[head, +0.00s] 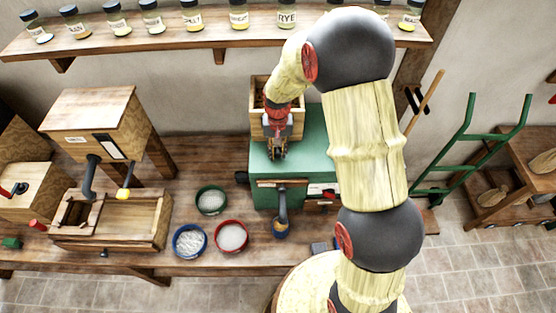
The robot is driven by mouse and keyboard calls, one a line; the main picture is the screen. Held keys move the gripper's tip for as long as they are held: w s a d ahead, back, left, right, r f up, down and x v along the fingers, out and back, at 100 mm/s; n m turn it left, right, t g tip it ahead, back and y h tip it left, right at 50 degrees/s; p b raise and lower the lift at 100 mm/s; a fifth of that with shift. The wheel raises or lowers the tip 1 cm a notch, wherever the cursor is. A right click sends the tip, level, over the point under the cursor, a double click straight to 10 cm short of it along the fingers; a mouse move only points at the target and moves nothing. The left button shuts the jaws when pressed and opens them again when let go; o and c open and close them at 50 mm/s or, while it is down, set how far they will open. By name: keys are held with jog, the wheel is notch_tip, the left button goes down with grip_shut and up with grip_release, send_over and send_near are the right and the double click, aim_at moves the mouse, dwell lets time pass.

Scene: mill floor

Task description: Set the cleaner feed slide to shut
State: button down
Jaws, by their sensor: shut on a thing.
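A green machine (314,150), which I take for the cleaner, stands on the bench with a wooden hopper (259,92) on top. My gripper (277,156) points down in front of the hopper, over the green top. It is shut on a small part there, which looks like the feed slide. The fingers and the hopper's front hide most of that part, so I cannot tell how far in or out the slide stands.
Green (211,200), blue (189,241) and red (231,237) rimmed pans stand to the left. A wooden cabinet (95,125) and trough (127,222) stand farther left. A jar shelf (210,37) runs above; a green hand truck (465,150) stands right.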

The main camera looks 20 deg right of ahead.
aim_at(278, 150)
jog(key=shift+w+d, duration=0.25)
jog(key=shift+w, duration=0.55)
jog(key=shift+w+r, duration=0.1)
jog(key=c, duration=1.6)
grip_release()
jog(key=shift+w+r, duration=0.1)
jog(key=r, duration=1.1)
jog(key=shift+s+r, duration=0.2)
jog(key=shift+r, duration=0.1)
